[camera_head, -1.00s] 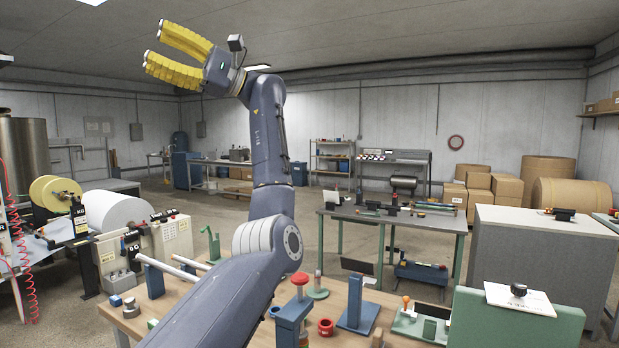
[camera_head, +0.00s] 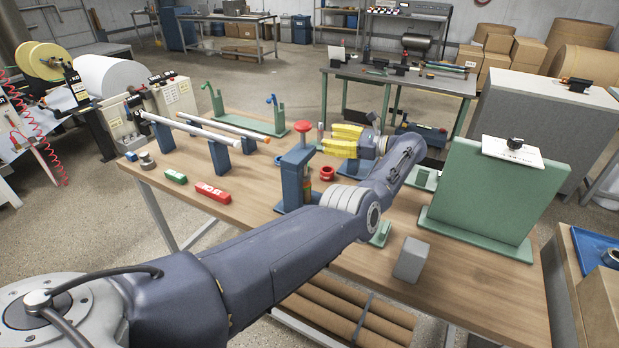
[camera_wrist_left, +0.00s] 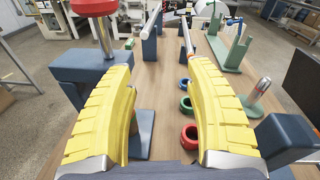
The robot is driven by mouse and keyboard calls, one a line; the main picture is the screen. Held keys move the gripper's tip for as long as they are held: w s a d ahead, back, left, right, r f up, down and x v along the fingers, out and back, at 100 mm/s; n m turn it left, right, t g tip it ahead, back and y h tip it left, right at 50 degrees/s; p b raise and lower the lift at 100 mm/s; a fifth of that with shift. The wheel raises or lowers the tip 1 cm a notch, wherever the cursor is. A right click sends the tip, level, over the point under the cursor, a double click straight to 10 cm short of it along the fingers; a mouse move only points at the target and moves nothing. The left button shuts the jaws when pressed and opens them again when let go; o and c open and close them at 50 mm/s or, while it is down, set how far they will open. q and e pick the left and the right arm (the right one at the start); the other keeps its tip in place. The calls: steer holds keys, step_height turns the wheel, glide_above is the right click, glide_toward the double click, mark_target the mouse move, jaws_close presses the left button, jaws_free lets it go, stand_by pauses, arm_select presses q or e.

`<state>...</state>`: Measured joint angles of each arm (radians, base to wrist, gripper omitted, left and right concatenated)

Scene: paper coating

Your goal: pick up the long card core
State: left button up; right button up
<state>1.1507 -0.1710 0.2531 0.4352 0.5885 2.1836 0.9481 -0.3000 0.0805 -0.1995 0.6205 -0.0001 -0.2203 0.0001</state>
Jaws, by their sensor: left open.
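Several brown card tubes (camera_head: 345,312) lie side by side on a shelf under the front of the wooden bench; they look like card cores, but I cannot tell which is the long one. My left arm partly covers them. My left gripper (camera_head: 328,139) has yellow ribbed fingers and is over the bench, beside the blue post with the red knob and well above the tubes. In the left wrist view the gripper (camera_wrist_left: 158,72) is open, with nothing between its fingers. My right gripper is not in view.
Two pale rods (camera_head: 215,127) rest on blue stands at the back left of the bench (camera_head: 262,192). A blue post (camera_head: 295,178) with a red knob stands near the gripper. A green upright panel (camera_head: 495,190) and a grey block (camera_head: 411,260) are at the right.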

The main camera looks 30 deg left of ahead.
arm_select(q)
steer(key=s+d+f+h, duration=0.1)
steer(key=f, duration=0.3)
steer(key=s+d+f+g+h, duration=0.1)
steer(key=s+d+f, duration=0.1)
steer(key=f, duration=0.2)
steer(key=s+d+f+h, duration=0.1)
steer(key=s+d+f, duration=0.1)
steer(key=f, duration=0.2)
steer(key=shift+d+f+g+h, duration=0.1)
steer(key=shift+f+g+h, duration=0.1)
steer(key=shift+g+h, duration=0.15)
steer(key=shift+s+f+n, duration=0.15)
steer(key=shift+f+n, duration=0.1)
steer(key=shift+n, duration=0.05)
steer(key=shift+x, duration=5.8)
steer(key=shift+f, duration=0.15)
steer(key=shift+c, duration=0.5)
steer(key=c, duration=0.9)
